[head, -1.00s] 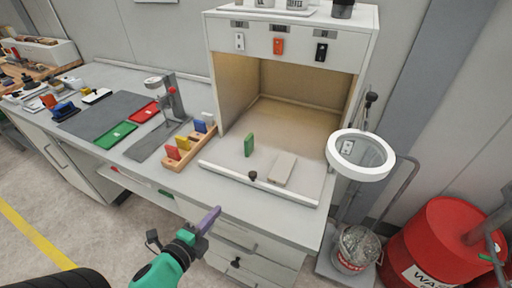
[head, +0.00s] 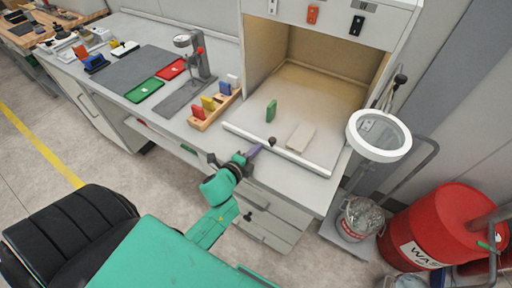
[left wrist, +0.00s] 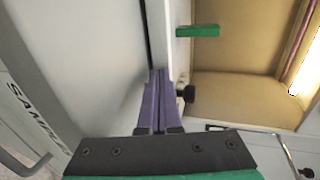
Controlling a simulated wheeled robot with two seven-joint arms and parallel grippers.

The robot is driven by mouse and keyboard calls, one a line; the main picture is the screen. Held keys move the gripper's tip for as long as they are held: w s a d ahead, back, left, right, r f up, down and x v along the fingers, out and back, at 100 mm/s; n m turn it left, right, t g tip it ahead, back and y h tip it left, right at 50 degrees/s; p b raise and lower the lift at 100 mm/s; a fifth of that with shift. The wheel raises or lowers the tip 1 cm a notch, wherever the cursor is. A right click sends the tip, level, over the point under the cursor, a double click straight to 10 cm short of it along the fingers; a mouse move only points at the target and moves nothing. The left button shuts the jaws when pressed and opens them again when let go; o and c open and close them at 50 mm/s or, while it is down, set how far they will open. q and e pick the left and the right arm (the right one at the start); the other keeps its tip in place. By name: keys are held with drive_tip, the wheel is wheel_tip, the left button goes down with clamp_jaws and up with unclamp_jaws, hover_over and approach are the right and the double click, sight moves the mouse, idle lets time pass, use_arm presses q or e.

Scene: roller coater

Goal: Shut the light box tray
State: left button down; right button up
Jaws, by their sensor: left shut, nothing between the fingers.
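The light box tray (head: 320,124) sticks out of the light box (head: 331,47), with a white front bar (head: 300,160) and a black knob (head: 272,142) on it. A green block (head: 271,111) stands upright on the tray and a pale flat block (head: 300,137) lies on it. My left gripper (head: 254,151) is shut and empty, its purple fingertips at the front bar, just left of the knob. In the left wrist view the fingertips (left wrist: 159,75) meet the end of the white bar (left wrist: 158,30) beside the knob (left wrist: 186,93); whether they touch is unclear. My right gripper is not in view.
A wooden rack (head: 215,110) with coloured cards stands left of the tray. Red (head: 170,69) and green (head: 144,91) trays lie farther left. The floor before the bench is open.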

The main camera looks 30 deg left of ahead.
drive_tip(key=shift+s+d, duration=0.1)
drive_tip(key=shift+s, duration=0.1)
use_arm(q)
drive_tip(key=shift+w, duration=0.1)
drive_tip(key=shift+w+d, duration=0.1)
drive_tip(key=shift+w, duration=0.45)
drive_tip(key=b, duration=0.3)
approach(281, 119)
drive_tip(key=w+f, duration=0.2)
drive_tip(key=shift+w+f, duration=0.1)
drive_tip(key=shift+w, duration=0.3)
drive_tip(key=w, duration=0.4)
drive_tip(key=shift+w+d, duration=0.2)
drive_tip(key=shift+w, duration=0.05)
drive_tip(key=shift+w+r, duration=0.1)
drive_tip(key=shift+r, duration=0.2)
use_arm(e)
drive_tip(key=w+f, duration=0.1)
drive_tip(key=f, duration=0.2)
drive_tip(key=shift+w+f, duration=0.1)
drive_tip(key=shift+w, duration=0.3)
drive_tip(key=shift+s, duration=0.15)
